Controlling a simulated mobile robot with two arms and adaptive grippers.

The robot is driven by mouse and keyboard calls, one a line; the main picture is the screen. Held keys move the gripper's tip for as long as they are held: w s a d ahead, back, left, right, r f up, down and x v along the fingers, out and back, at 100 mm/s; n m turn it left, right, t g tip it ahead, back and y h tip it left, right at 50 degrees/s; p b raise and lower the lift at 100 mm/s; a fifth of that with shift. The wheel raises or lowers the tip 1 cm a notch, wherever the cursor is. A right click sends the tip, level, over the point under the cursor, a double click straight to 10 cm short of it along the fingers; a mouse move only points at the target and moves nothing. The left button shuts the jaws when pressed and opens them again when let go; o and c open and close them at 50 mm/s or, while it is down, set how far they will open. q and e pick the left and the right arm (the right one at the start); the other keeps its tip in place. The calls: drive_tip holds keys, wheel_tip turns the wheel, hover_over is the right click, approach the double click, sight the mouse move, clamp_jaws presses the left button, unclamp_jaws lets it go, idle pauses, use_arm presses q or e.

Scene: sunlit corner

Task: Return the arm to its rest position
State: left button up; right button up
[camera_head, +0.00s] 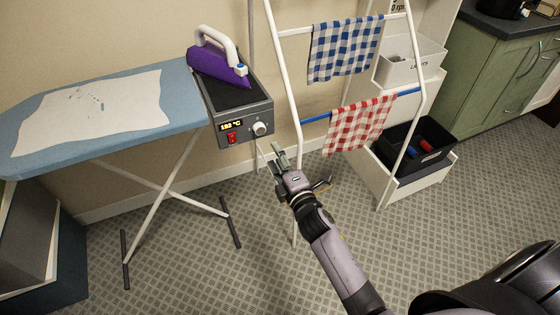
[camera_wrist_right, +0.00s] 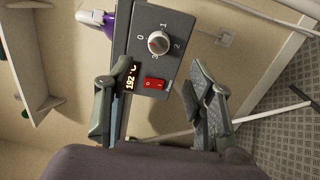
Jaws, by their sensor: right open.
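My right gripper (camera_head: 300,170) is open and empty. In the head view it hangs in the air in front of and below the iron station (camera_head: 240,115), beside the white drying rack. In the right wrist view my right gripper (camera_wrist_right: 160,100) shows its two fingers spread apart. Between and beyond them are the station's red switch (camera_wrist_right: 154,84) and its white knob (camera_wrist_right: 158,43). The display reads 192 °C. I cannot tell whether a finger touches the station; none visibly holds anything. My left gripper is not in view.
A purple iron (camera_head: 220,66) rests on the station at the end of the blue ironing board (camera_head: 185,90). The white drying rack (camera_head: 284,75) holds a blue checked cloth (camera_head: 343,48) and a red checked cloth (camera_head: 359,124). A black bin (camera_head: 438,158) stands right. Open floor lies below.

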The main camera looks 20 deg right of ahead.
drive_tip(key=shift+s, duration=0.75)
drive_tip(key=s+f+m+g+p, duration=0.1)
drive_tip(key=s+f+m+g, duration=0.2)
drive_tip(key=s+f, duration=0.55)
drive_tip(key=s+f+m+g, duration=0.3)
drive_tip(key=f, duration=1)
drive_tip(key=s+f+m+g+p, duration=0.1)
drive_tip(key=s+f+m+g, duration=0.2)
drive_tip(key=s+f, duration=0.55)
drive_tip(key=s+d+f+m+g, duration=0.1)
drive_tip(key=s+f+m+g, duration=0.1)
drive_tip(key=s+f, duration=0.3)
drive_tip(key=s+d+f+m+g+p, duration=0.1)
drive_tip(key=s+f, duration=0.4)
drive_tip(key=s, duration=0.9)
drive_tip(key=s+f+m+g, duration=0.4)
drive_tip(key=s+f+g, duration=0.1)
drive_tip(key=s, duration=0.4)
drive_tip(key=shift+s+d+f+h+p, duration=0.3)
drive_tip(key=shift+s+d+p, duration=0.05)
drive_tip(key=shift+d, duration=0.05)
drive_tip(key=shift+w, duration=0.1)
